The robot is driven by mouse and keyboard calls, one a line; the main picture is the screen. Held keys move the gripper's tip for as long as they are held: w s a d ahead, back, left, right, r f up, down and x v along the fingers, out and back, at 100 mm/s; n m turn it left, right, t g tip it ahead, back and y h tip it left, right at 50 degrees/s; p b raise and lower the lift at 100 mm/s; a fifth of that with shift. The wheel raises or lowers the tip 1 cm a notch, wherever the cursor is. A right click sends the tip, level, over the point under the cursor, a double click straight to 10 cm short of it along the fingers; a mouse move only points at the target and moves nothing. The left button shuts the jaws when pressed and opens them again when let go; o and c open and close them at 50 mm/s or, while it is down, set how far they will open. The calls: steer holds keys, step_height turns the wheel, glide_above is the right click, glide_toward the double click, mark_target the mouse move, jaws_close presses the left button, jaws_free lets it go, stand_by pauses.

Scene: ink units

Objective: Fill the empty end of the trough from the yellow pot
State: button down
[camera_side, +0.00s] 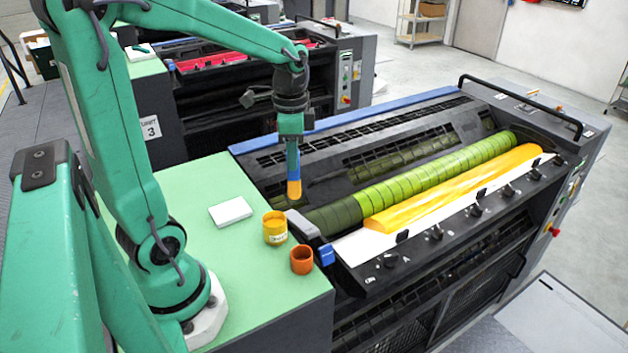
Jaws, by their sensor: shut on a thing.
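My gripper (291,140) points down and is shut on a blue tool with a yellow-orange lower end (294,188). The tool hangs upright near the left end of the press; its exact height is hard to tell. The yellow pot (275,232) stands on the green bench top, below and left of the tool, with yellow in its mouth. The trough (350,249) runs along the press front. Yellow ink (450,190) lies along most of it, and its near left end shows bare white.
An orange pot (302,262) stands beside the yellow pot, near a blue block (327,255). A white pad (230,212) lies on the bench (190,185). A roller (440,175), dark at its left end, lies behind the trough. Knobs (436,233) line the front.

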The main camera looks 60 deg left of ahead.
steer(key=w+d+f+m, duration=0.2)
steer(key=w+f+m, duration=0.1)
steer(key=w+m, duration=0.3)
steer(key=w+d+f+m, duration=0.2)
steer(key=w+f+m, duration=0.1)
steer(key=w+m, duration=0.4)
steer(key=shift+w+d+f, duration=0.2)
steer(key=shift+w+f, duration=0.2)
steer(key=shift+w, duration=0.45)
steer(key=shift+f, duration=0.1)
step_height(320, 180, down, 10)
steer(key=shift+f, duration=0.25)
stand_by(0.9)
steer(key=shift+s+f, duration=0.1)
steer(key=shift+f, duration=0.15)
stand_by(0.9)
